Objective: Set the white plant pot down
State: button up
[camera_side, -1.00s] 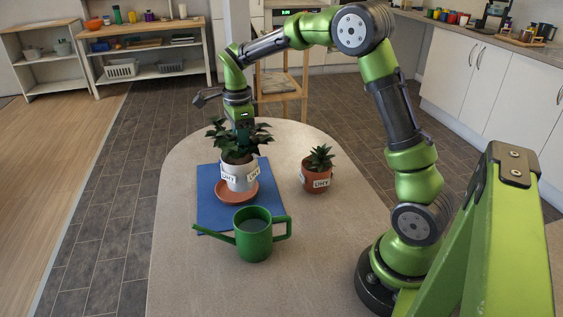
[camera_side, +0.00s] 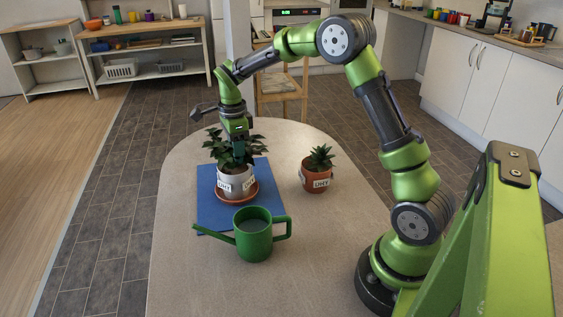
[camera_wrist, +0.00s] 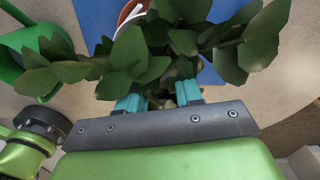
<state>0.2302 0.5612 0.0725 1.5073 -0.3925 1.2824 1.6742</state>
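The white plant pot (camera_side: 229,181), with a leafy green plant and "UMY"-style labels, is over the left part of the terracotta saucer (camera_side: 253,194). I cannot tell whether its base touches the saucer. My gripper (camera_side: 238,150) points down into the foliage from above; its fingertips are hidden in the side view. In the wrist view, its teal fingers (camera_wrist: 159,97) straddle the plant (camera_wrist: 150,45), a little apart, and leaves hide most of the pot and where they grip it. The pot moves along with my gripper.
The saucer lies on a blue mat (camera_side: 210,213). A green watering can (camera_side: 254,241) stands in front, close to the saucer. A small terracotta pot with a plant (camera_side: 315,183) stands to the right. The table (camera_side: 330,250) is clear at front right.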

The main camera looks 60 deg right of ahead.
jog(key=shift+o, duration=1)
notch_tip(320, 180, up, 12)
jog(key=shift+r, duration=0.1)
jog(key=s+a+n+t+y, duration=0.1)
jog(key=s+a+n+t, duration=0.2)
jog(key=s+n, duration=0.7)
jog(key=s+a+r+n+t, duration=0.1)
jog(key=s+a+n+t, duration=0.3)
jog(key=s+a+n, duration=0.4)
jog(key=s+n, duration=0.3)
jog(key=s, duration=0.1)
jog(key=shift+s+a+y, duration=0.25)
jog(key=shift+s+y, duration=0.15)
